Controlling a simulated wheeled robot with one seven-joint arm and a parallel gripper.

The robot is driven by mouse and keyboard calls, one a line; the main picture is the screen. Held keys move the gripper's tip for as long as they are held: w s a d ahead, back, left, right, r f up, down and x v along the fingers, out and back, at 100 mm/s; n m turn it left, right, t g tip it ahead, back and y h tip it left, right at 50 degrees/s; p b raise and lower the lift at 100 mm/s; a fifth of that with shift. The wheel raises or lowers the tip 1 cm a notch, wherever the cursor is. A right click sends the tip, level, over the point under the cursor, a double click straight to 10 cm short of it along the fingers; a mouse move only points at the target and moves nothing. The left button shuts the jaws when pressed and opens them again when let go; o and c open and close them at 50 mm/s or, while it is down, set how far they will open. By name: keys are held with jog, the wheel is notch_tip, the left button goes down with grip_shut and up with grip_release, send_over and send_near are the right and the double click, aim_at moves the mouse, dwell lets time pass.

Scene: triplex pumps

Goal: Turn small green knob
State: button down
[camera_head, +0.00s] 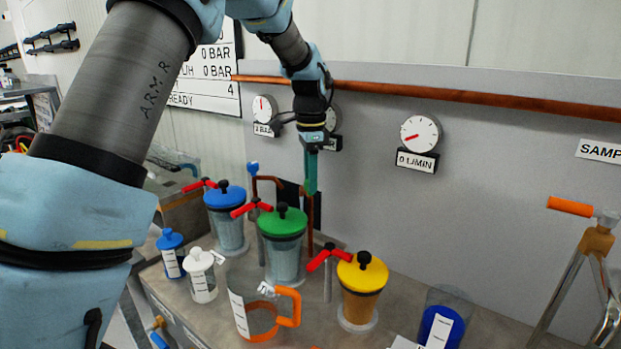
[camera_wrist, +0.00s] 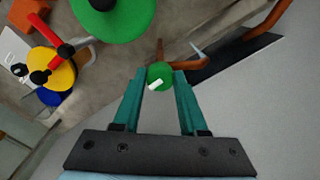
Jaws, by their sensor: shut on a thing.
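The small green knob (camera_wrist: 160,76) is round, with a white mark on its face, and shows between my fingertips in the wrist view. My gripper (camera_wrist: 159,82) is shut on it, one teal finger on each side. In the head view my gripper (camera_head: 310,192) points down near the back wall, behind the green-lidded container (camera_head: 284,255). There the knob is hidden by the fingers. A copper pipe (camera_head: 310,225) runs down below the fingers.
Blue-lidded (camera_head: 229,235) and yellow-lidded (camera_head: 361,300) containers, red valve handles (camera_head: 322,257) and an orange-handled jug (camera_head: 288,308) crowd the bench. A horizontal copper pipe (camera_head: 450,94) crosses the wall. A dial labelled "0 L/MIN" (camera_head: 420,133) hangs right of my gripper.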

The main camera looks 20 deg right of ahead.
jog(key=shift+n, duration=0.4)
jog(key=n+p, duration=0.1)
jog(key=n, duration=0.1)
jog(key=shift+n, duration=0.4)
jog(key=n, duration=0.4)
jog(key=shift+n+p, duration=0.3)
jog(key=shift+p, duration=0.05)
jog(key=n, duration=0.4)
jog(key=shift+p, duration=0.4)
jog(key=n, duration=0.4)
jog(key=shift+n+p, duration=0.3)
jog(key=shift+p, duration=0.05)
jog(key=shift+c, duration=2.2)
grip_release()
